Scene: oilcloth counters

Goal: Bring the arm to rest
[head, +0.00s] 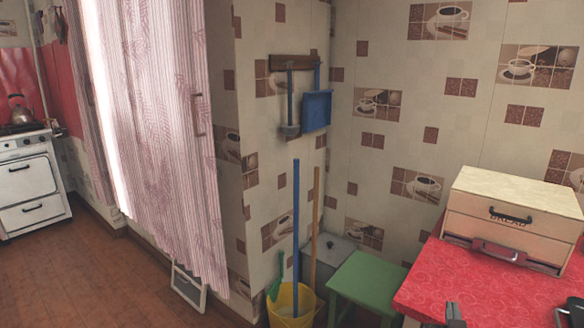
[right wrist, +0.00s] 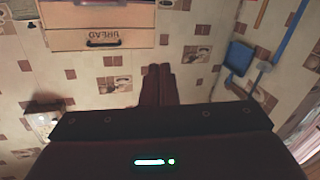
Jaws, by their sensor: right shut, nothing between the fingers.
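My right gripper (right wrist: 160,70) shows in the right wrist view with its two dark fingers together and nothing between them. It points toward the tiled-pattern wall and is clear of any object. In the head view only small dark parts of my right gripper (head: 454,314) show at the bottom edge, over the red counter (head: 425,285). My left gripper is in neither view.
A wooden bread box (head: 512,205) stands on the counter; it also shows upside down in the right wrist view (right wrist: 98,38). A green stool (head: 367,283) and a yellow bucket (head: 291,305) stand left of the counter. Floor at left is open.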

